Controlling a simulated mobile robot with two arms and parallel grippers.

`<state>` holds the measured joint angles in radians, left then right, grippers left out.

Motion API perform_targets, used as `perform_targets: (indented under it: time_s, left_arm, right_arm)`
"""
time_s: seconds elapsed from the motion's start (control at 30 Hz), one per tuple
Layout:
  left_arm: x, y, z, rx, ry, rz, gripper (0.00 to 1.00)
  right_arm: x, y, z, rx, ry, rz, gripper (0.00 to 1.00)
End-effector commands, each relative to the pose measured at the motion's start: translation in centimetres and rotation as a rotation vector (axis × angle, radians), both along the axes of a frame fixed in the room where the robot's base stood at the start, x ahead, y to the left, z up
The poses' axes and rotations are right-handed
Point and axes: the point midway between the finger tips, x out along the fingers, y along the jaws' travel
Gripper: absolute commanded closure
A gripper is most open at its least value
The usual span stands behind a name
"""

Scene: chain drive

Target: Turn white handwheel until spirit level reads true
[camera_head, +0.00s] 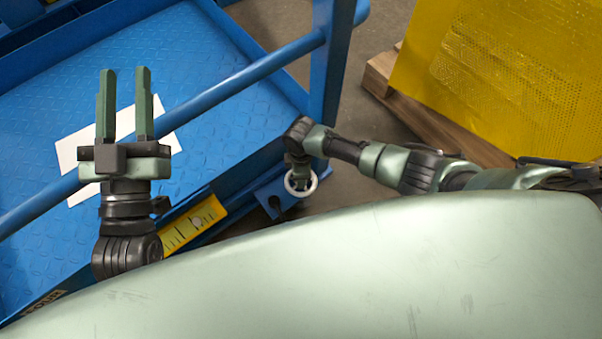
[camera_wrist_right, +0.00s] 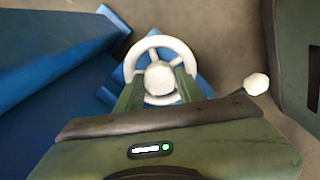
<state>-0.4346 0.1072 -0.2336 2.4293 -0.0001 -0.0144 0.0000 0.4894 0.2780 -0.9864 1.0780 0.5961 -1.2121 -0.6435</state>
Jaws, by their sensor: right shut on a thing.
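The white handwheel (camera_head: 301,184) is at the blue bracket low in the middle of the head view. In the right wrist view the handwheel (camera_wrist_right: 160,48) shows its rim, spokes and round hub. My right gripper (camera_wrist_right: 158,82) is shut on the handwheel, its two fingers on either side of the hub. In the head view my right gripper (camera_head: 299,166) is directly above the wheel. The yellow spirit level (camera_head: 195,222) has black marks and a pale round spot; its exact reading is too small to tell. My left gripper (camera_head: 125,75) is open and empty, fingers apart.
A blue platform (camera_head: 225,130) with a blue rail (camera_head: 235,82) fills the left; a white sheet (camera_head: 75,152) lies on it. A yellow perforated panel (camera_head: 490,75) stands by a wooden pallet (camera_head: 430,120) at right. A white ball knob (camera_wrist_right: 257,84) is right of the wheel.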

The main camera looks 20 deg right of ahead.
Motion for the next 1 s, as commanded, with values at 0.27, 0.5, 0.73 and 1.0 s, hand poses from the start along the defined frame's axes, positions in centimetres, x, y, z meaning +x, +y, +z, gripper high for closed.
perform_targets:
  time_s: [0.27, 0.5, 0.73, 1.0]
  left_arm:
    - [0.0, 0.0, 0.0, 0.000, -0.001, 0.000, 0.64]
    - [0.0, 0.0, 0.0, -0.001, -0.002, 0.000, 0.64]
    - [0.0, 0.0, 0.6, -0.001, -0.002, 0.000, 0.64]
    - [0.0, 0.0, 3.4, -0.001, -0.002, 0.000, 0.64]
  right_arm:
    - [-0.1, 0.0, -0.1, -0.001, 0.003, 0.001, 0.41]
    - [-0.1, 0.0, 0.0, -0.001, 0.001, 0.001, 0.41]
    - [-0.1, 0.0, 0.5, 0.000, 0.000, 0.000, 0.41]
    - [-0.4, -0.2, 3.0, -0.001, 0.001, -0.004, 0.41]
